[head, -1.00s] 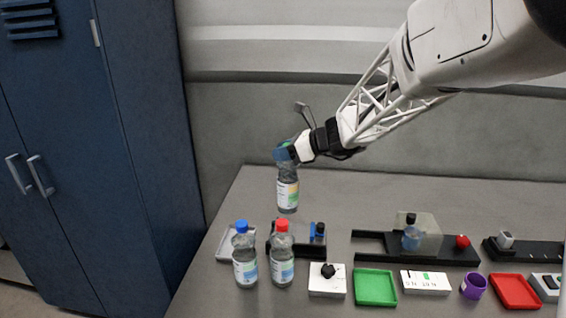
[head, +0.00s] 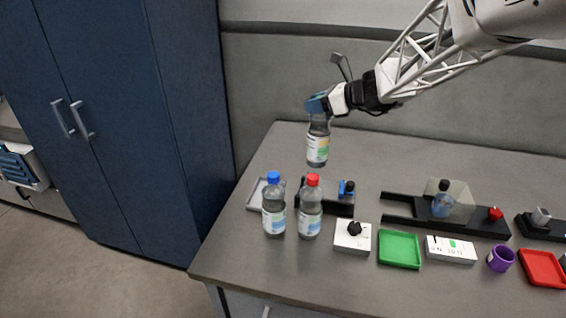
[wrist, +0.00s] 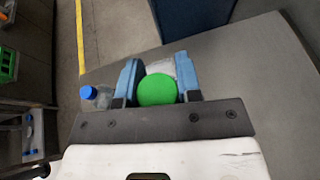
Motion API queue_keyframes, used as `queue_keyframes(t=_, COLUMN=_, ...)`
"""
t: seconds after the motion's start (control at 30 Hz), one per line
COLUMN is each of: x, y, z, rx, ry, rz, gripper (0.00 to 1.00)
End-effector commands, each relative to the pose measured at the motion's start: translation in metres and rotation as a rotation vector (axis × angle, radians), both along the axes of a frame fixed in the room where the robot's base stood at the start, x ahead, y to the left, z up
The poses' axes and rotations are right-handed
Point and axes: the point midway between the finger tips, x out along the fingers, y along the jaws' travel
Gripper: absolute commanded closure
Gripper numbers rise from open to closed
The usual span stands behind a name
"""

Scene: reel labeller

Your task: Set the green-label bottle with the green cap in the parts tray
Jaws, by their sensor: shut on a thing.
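My gripper (head: 318,104) is shut on the green-label bottle (head: 317,148) near its top. The bottle hangs upright above the back left of the table, behind the red-capped bottle. In the wrist view its green cap (wrist: 157,91) shows between the two blue fingers; in the head view the fingers hide the cap. A shallow grey tray (head: 256,197), which may be the parts tray, lies at the table's left, partly behind the blue-capped bottle. A pale patch beyond the cap in the wrist view cannot be told clearly.
A blue-capped bottle (head: 273,208) and a red-capped bottle (head: 311,210) stand in front of the grey tray. A black fixture (head: 340,209), white button box (head: 352,238), green tray (head: 399,249), purple cup (head: 501,259) and red tray (head: 543,268) lie to the right.

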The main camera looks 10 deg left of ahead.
Motion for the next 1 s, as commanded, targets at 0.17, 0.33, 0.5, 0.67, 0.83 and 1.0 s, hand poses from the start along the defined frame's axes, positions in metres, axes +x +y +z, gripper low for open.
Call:
queue_keyframes(t=0.17, x=-0.003, y=0.022, z=-0.004, rx=0.001, ry=-0.003, rz=0.002, gripper=1.00)
queue_keyframes(t=0.33, x=-0.008, y=0.053, z=-0.011, rx=0.002, ry=-0.003, rz=0.004, gripper=1.00)
queue_keyframes(t=0.5, x=-0.015, y=0.088, z=-0.020, rx=0.002, ry=-0.003, rz=0.003, gripper=1.00)
queue_keyframes(t=0.67, x=-0.023, y=0.119, z=-0.027, rx=0.001, ry=-0.003, rz=0.002, gripper=1.00)
queue_keyframes(t=0.83, x=-0.030, y=0.141, z=-0.034, rx=-0.001, ry=0.000, rz=0.001, gripper=1.00)
queue_keyframes(t=1.0, x=-0.034, y=0.152, z=-0.037, rx=-0.001, ry=0.000, rz=0.000, gripper=1.00)
